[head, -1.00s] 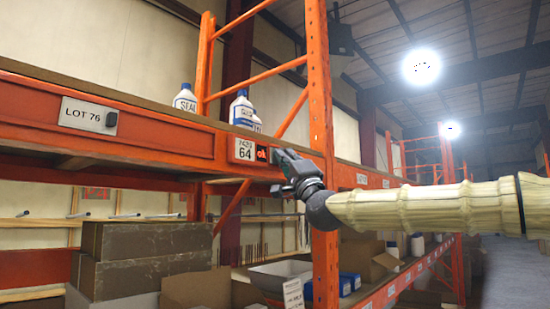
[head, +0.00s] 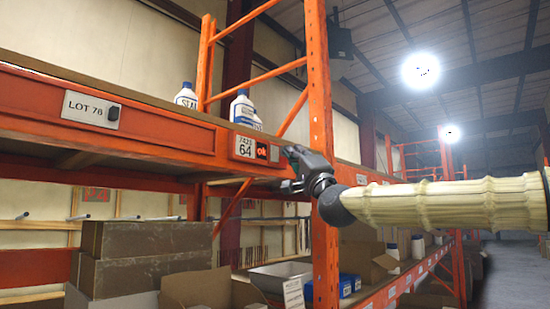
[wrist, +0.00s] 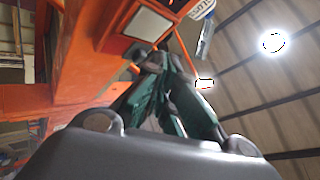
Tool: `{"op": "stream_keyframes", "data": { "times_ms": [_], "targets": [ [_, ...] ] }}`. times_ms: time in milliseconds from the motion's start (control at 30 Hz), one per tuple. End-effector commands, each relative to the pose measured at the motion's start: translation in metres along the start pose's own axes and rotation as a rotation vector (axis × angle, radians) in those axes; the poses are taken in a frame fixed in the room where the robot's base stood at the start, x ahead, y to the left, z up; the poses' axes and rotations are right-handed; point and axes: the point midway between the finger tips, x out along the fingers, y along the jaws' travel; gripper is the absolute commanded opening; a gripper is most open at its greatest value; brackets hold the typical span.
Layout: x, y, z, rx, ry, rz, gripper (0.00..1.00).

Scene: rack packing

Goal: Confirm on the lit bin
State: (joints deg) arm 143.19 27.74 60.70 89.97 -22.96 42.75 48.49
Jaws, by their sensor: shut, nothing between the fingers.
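A bin module on the orange shelf beam carries a white label (head: 245,147) reading 64 and a small display (head: 262,151) with red "ok" lettering. A dark button-like part sits at the display's right edge. My gripper (head: 288,153) is shut and empty, just right of the module, with a small gap apparent between its tips and the display. In the wrist view my gripper's dark green fingers (wrist: 160,62) come together just below a pale panel (wrist: 148,22) on the orange beam. I cannot tell there whether the tips touch anything.
A LOT plate (head: 91,110) with a dark knob is on the beam to the left. White bottles (head: 242,108) stand on the shelf above. An orange upright (head: 320,100) rises behind my gripper. Brown boxes (head: 150,250) fill the lower shelf. The aisle at right is clear.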

Motion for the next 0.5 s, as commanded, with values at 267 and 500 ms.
{"op": "stream_keyframes", "data": {
  "times_ms": [267, 500],
  "targets": [
    [-0.017, -0.010, -0.011, 0.000, 0.000, -0.001, 0.00],
    [-0.024, -0.017, -0.017, 0.000, 0.000, -0.001, 0.00]
  ]
}}
